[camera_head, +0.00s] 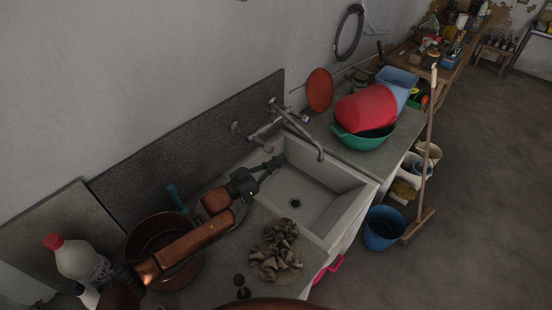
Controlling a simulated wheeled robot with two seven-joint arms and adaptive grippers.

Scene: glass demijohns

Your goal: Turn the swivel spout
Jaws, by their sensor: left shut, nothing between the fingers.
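The swivel spout (303,134) is a grey metal tube on the wall-mounted tap above the white sink (352,208). It reaches out over the basin toward the right, with its end bent down. My left gripper (276,162) is shut and empty over the left side of the sink, below and left of the spout and apart from it as far as I can tell. The tap body (262,134) shows above the gripper against the dark splashback. My right gripper is not in view.
A crumpled cloth (276,252) lies on the counter in front of my left arm. A copper pot (150,237) and a white bottle with a red cap (77,262) stand at the left. Red and green basins (366,136) sit right of the sink. A blue bucket (383,230) is on the floor.

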